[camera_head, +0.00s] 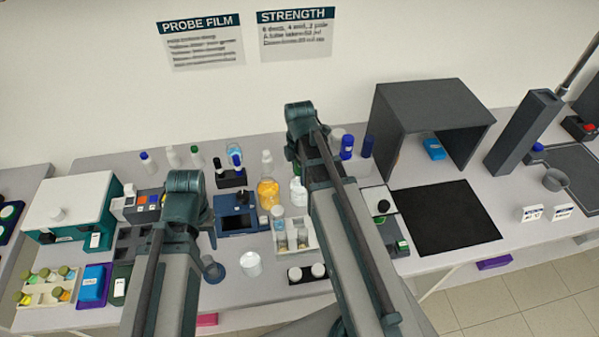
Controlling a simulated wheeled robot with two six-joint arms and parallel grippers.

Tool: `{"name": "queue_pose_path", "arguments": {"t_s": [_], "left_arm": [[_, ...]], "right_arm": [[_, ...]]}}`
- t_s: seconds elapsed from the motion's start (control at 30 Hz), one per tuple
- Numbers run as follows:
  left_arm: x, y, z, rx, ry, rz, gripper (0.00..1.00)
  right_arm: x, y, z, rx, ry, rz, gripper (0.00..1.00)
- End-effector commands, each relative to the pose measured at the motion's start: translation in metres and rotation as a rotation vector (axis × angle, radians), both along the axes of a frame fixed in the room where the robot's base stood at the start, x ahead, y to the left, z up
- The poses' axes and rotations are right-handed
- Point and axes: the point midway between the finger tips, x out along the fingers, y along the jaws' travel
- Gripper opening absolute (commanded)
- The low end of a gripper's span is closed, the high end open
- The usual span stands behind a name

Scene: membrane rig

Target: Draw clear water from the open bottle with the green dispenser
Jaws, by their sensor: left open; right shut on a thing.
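A clear bottle (298,191) stands on the bench just left of my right forearm, which partly covers it. A narrow dark-green piece (292,169) shows above it beside that forearm and looks like the green dispenser. My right gripper is mostly hidden by its own arm and is shut on this green piece. I cannot tell whether its tip is inside the bottle. My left gripper (209,236) is open, low beside the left forearm and largely covered. No held thing shows there.
An orange-filled bottle (268,192) and a blue device (239,222) stand between my arms. A dark rack (231,180) is behind the device. A white beaker (250,264) is nearer the front. A grey hood (440,97) and black mat (446,218) lie right.

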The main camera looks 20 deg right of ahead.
Motion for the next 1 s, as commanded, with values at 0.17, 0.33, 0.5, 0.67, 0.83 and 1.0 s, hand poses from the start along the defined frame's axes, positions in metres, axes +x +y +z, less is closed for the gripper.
{"name": "queue_pose_path", "arguments": {"t_s": [0.17, 0.33, 0.5, 0.67, 0.83, 1.0], "left_arm": [[0.0, 0.0001, 0.0059, 0.0, 0.0, 0.0, 0.5], [0.0, 0.0, 0.0068, 0.0, 0.0, 0.0, 0.5], [0.0, 0.0, 0.0065, 0.0, 0.0, 0.0, 0.5], [0.0, 0.0, 0.0065, 0.0, 0.0, 0.0, 0.5], [0.0, 0.0, 0.0065, 0.0, 0.0, 0.0, 0.5], [0.0, 0.0, 0.0065, 0.0, 0.0, 0.0, 0.5]], "right_arm": [[0.0004, 0.0001, 0.0059, 0.0, -0.001, 0.001, 0.0], [0.0006, 0.0002, 0.0068, 0.0, -0.001, 0.001, 0.0], [0.0007, 0.0002, 0.0065, 0.0, -0.001, 0.001, 0.0], [0.0007, 0.0002, 0.0065, 0.0, -0.001, 0.001, 0.0], [0.0007, 0.0002, 0.0066, 0.0, -0.002, 0.001, 0.0], [0.0007, 0.0002, 0.0066, 0.0, -0.002, 0.001, 0.78]]}}
